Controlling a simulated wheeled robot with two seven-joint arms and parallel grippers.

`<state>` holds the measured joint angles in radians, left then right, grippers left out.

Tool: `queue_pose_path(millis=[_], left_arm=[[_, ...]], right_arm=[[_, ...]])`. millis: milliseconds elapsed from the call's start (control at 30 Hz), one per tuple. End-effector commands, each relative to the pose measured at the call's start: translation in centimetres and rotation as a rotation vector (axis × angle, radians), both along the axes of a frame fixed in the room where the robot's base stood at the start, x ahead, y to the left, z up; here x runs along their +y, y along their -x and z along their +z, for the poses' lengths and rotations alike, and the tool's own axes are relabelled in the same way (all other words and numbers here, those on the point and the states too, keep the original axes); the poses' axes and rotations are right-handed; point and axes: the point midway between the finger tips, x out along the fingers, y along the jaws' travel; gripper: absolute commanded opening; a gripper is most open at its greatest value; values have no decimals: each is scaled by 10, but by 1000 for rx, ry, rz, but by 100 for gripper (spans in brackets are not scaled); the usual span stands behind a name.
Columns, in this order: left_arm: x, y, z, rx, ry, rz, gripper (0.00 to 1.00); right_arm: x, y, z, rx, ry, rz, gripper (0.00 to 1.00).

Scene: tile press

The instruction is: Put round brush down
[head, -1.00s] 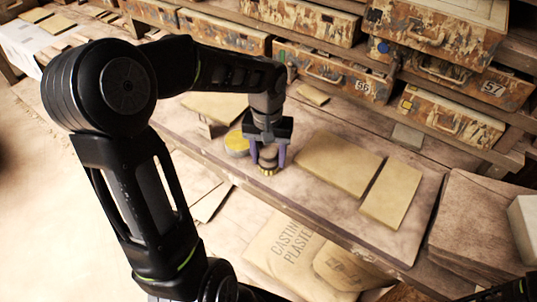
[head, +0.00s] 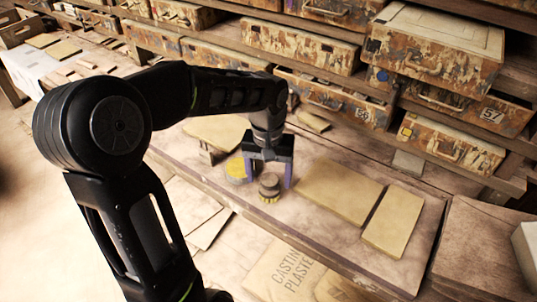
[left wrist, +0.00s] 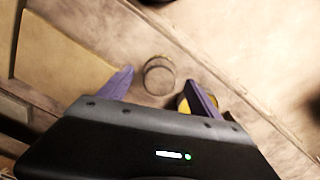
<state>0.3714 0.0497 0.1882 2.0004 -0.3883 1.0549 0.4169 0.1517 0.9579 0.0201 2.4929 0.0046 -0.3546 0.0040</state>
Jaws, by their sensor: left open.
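The round brush (head: 269,187) stands upright on the workbench, with a dark round body and yellowish bristles at its foot. My left gripper (head: 268,180) is open above and around it, a purple finger on each side with gaps between. In the left wrist view the brush (left wrist: 159,76) shows from above between the open fingers (left wrist: 160,88), apart from both. My right gripper is not clearly in view.
A round yellow-topped item (head: 238,168) stands just left of the brush. Tan tiles (head: 340,191) lie to its right. Painted drawers (head: 330,95) line the back, and a casting plaster sack (head: 290,275) is below the front edge.

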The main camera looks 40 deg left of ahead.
Motion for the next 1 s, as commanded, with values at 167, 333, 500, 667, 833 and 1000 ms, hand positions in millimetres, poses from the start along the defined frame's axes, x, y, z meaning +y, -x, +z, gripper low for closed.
queue_pose_path(millis=[167,333,500,667,833,1000], left_arm=[[1,-1,38,-6,-2,-1,73],[1,-1,70,-4,-1,0,73],[1,0,87,-2,0,-1,73],[1,1,90,0,0,-1,73],[1,1,90,0,0,-1,73],[2,1,90,0,0,-1,73]], right_arm=[[0,0,-3,-1,-1,1,36],[0,-1,-4,-2,-2,1,36],[0,-1,-5,-3,-2,0,36],[0,-1,-5,-3,-2,0,36],[0,-1,-4,-3,-2,0,36],[0,-1,-4,-3,-2,0,36]])
